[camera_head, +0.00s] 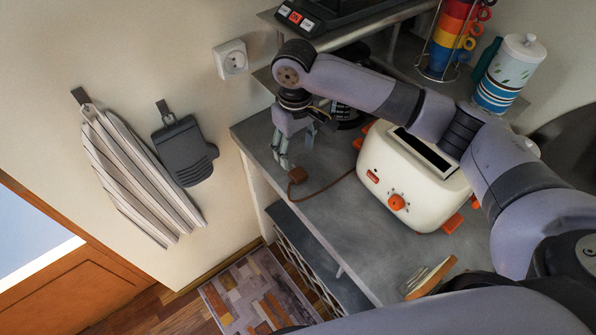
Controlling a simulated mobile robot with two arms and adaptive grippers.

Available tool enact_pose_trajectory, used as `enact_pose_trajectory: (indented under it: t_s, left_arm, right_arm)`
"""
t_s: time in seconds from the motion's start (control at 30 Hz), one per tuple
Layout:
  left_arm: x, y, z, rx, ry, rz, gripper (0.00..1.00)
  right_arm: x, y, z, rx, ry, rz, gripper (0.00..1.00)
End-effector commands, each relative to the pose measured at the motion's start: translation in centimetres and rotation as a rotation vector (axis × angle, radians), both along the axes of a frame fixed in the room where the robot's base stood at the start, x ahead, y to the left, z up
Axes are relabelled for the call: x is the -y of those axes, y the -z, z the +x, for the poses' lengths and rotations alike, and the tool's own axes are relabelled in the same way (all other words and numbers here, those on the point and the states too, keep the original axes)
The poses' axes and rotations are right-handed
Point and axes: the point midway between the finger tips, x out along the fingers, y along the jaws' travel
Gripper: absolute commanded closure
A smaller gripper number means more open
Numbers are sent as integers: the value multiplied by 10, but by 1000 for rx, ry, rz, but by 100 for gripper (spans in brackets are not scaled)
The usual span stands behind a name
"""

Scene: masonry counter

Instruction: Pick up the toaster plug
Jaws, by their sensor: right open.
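The toaster plug (297,175) is a small brown plug lying on the grey counter near its left edge. Its brown cord (328,191) curves right across the counter to the toaster (408,180). The toaster is cream with orange knobs and feet. My right gripper (283,159) points down just above and slightly left of the plug. It is open, and its fingers look apart from the plug, though the exact height gap is hard to judge. My left gripper is not in view.
A wall socket (231,59) is above the counter. A shelf bears a dark appliance (328,14). Stacked colourful cups (454,38) and a patterned canister (509,74) stand at the back right. Cloth (140,175) and mitt (184,151) hang left.

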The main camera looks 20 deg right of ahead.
Motion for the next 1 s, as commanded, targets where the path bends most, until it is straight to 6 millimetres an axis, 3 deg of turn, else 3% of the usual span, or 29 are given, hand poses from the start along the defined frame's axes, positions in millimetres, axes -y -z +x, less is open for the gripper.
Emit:
enact_pose_trajectory:
  t_s: [0.13, 0.4, 0.7, 1.0]
  left_arm:
    - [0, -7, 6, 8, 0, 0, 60]
    - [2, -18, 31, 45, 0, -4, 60]
    - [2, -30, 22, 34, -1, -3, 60]
    - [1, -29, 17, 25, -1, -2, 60]
  right_arm:
    - [0, 22, 0, -1, 1, 0, 43]
    - [2, 42, -3, -3, 0, -1, 43]
    - [4, 81, -5, 0, 0, -1, 43]
    - [4, 85, -5, 2, -1, 0, 46]
